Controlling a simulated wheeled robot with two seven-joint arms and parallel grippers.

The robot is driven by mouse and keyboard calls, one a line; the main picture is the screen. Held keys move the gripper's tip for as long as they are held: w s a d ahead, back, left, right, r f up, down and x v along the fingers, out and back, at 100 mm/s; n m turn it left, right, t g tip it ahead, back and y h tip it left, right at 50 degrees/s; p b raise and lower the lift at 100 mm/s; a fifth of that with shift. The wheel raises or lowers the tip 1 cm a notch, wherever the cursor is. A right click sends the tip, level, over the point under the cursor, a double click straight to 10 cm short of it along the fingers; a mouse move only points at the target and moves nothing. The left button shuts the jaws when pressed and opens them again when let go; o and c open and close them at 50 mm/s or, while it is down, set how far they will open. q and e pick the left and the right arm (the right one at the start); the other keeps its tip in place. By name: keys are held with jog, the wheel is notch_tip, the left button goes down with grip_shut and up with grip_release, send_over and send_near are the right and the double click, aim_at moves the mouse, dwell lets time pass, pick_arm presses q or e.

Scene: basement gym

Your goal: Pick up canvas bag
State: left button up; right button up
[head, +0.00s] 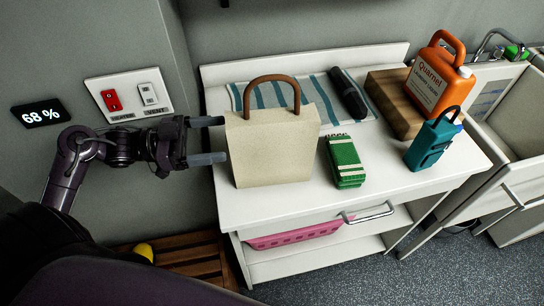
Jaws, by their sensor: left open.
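The canvas bag (272,150) is beige with a brown arched handle (272,82). It stands upright at the left front of the white cabinet top (290,205). My left gripper (208,140) is open at the left of the bag, with its fingers pointing right. One finger is near the bag's upper left edge and the other near its left side; I cannot tell whether they touch it. My right gripper is not in view.
Near the bag are a striped towel (318,90), a dark cylindrical object (348,93), a green bundle (346,162), a teal padlock (431,145), a wooden block (393,105) and an orange jug (437,85). A wall switch panel (130,93) is behind my left arm.

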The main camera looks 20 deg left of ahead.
aim_at(250, 140)
pick_arm(q)
jog(key=w+d, duration=0.1)
jog(key=d, duration=0.1)
jog(key=w+d+f+p, duration=0.1)
jog(key=w+d, duration=0.1)
jog(key=w+d+f, duration=0.1)
jog(key=d, duration=0.1)
jog(key=shift+w+f, duration=0.25)
jog(key=shift+w+d+f, duration=0.1)
jog(key=shift+d, duration=0.1)
jog(key=c, duration=1.3)
